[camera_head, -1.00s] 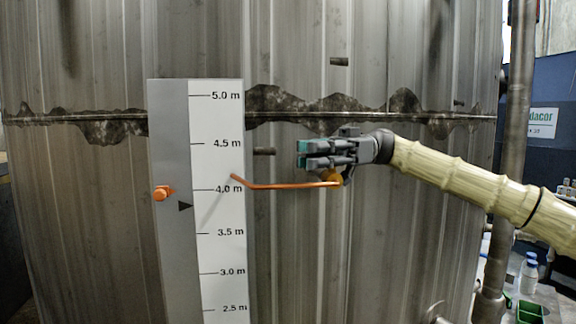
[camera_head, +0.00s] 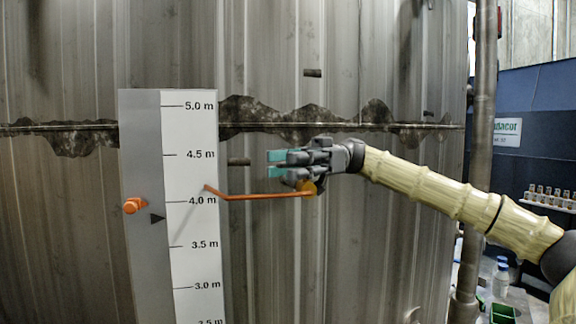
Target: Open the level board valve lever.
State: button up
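The level board (camera_head: 193,270) stands upright against the tank, with a white scale from about 5.0 m down and a grey strip on its left. A thin orange lever (camera_head: 260,196) runs nearly level from the board near the 4.0 m mark to the right, its left tip bent up. Its right end meets a yellow-orange round part (camera_head: 307,187) just under my gripper. My gripper (camera_head: 274,163) points left with teal fingertips, above the lever's right part. A narrow gap shows between the fingers, with nothing seen held there. Whether the gripper touches the lever is unclear.
The ribbed metal tank (camera_head: 350,260) fills the background. An orange knob (camera_head: 134,205) sticks out on the board's left strip. A vertical pipe (camera_head: 477,170) stands at right, with bottles (camera_head: 501,277) and a green bin (camera_head: 503,314) low beyond it.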

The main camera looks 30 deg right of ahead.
jog(key=v, duration=0.7)
jog(key=shift+d, duration=0.3)
jog(key=shift+w, duration=0.1)
